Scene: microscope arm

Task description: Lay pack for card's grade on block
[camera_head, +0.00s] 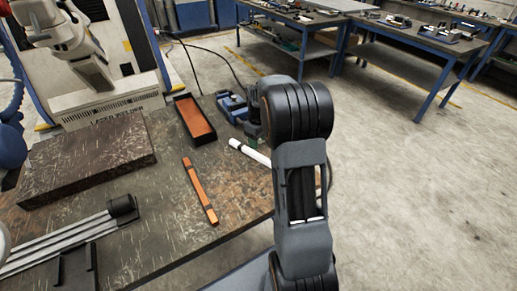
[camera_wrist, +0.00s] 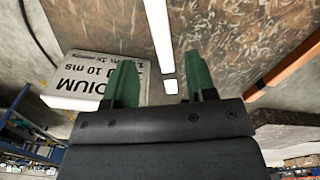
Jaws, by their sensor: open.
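A card (camera_wrist: 72,97), upside down in the wrist view, reads "DIUM" and "10 ms"; my gripper covers part of its text. A white bar-shaped pack (camera_head: 250,152) with a dark band near one end lies on the table. In the wrist view the white pack (camera_wrist: 158,30) runs between my finger lines. An orange-brown pack (camera_head: 200,190) with dark bands lies left of it. A large dark brown block (camera_head: 85,155) stands at the left, its top bare. My gripper (camera_wrist: 158,62) has green fingers, open and empty, above the white pack's banded end. My arm partly hides it in the head view.
A black open tray (camera_head: 183,102) with an orange inside stands at the back of the table. A blue device (camera_head: 231,107) is beside it. Grey rails (camera_head: 70,235) with a black end piece lie at the front left. Bare tabletop lies between block and packs.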

